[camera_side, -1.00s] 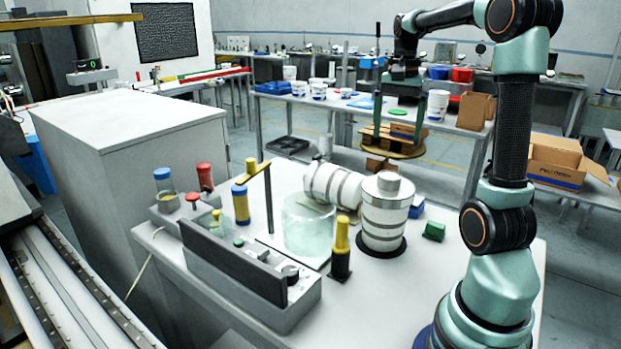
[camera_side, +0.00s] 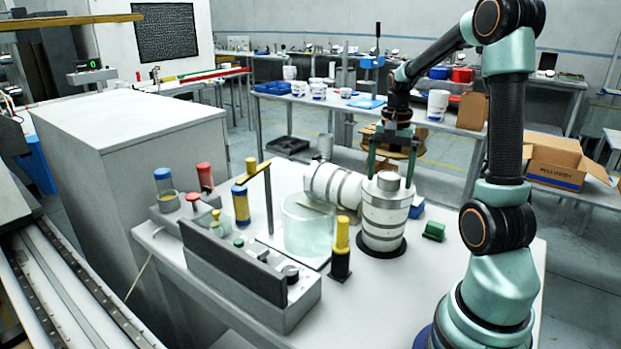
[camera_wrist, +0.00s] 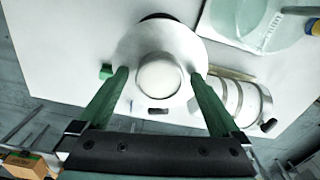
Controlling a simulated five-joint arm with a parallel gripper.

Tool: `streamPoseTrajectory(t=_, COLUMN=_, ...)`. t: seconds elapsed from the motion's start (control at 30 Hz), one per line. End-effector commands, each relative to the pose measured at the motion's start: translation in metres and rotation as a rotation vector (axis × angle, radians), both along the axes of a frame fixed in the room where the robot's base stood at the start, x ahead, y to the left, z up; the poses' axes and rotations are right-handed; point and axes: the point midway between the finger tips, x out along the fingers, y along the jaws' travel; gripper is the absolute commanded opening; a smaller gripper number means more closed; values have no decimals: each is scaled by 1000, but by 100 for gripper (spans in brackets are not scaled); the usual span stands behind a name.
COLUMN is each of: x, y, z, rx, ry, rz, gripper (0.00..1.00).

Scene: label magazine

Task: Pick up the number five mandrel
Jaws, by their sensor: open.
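A white banded mandrel (camera_side: 384,222) stands upright on a dark round base, with a narrower knob (camera_wrist: 160,80) on top. A second white banded mandrel (camera_side: 332,184) lies on its side just behind and left of it, and shows at the right in the wrist view (camera_wrist: 242,101). No number is readable on either, so I cannot tell which is number five. My gripper (camera_side: 391,174) points down over the upright mandrel. Its green fingers are open, one on each side of the knob, with gaps visible in the wrist view.
A clear glass vessel (camera_side: 308,228) stands left of the upright mandrel. A yellow-and-black bottle (camera_side: 341,250) stands close in front. A green block (camera_side: 434,230) lies to the right. A grey rack (camera_side: 250,275) with a dark panel fills the table's front left.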

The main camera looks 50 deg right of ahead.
Motion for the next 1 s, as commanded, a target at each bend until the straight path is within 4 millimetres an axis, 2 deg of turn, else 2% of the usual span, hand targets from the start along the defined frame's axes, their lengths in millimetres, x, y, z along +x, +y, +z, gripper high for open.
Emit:
streamPoseTrajectory(t=0.13, x=0, y=0, z=0, rx=0, ry=0, rz=0, gripper=100)
streamPoseTrajectory(t=0.27, x=0, y=0, z=0, rx=0, ry=0, rz=0, gripper=50)
streamPoseTrajectory(t=0.3, x=0, y=0, z=0, rx=0, ry=0, rz=0, gripper=35)
streamPoseTrajectory(t=0.4, x=0, y=0, z=0, rx=0, ry=0, rz=0, gripper=0)
streamPoseTrajectory(t=0.77, x=1, y=-1, z=4, rx=-3, ry=-3, rz=0, gripper=0)
streamPoseTrajectory(t=0.87, x=1, y=-1, z=12, rx=-4, ry=-5, rz=0, gripper=0)
streamPoseTrajectory(t=1.0, x=1, y=-1, z=34, rx=-7, ry=-7, rz=0, gripper=0)
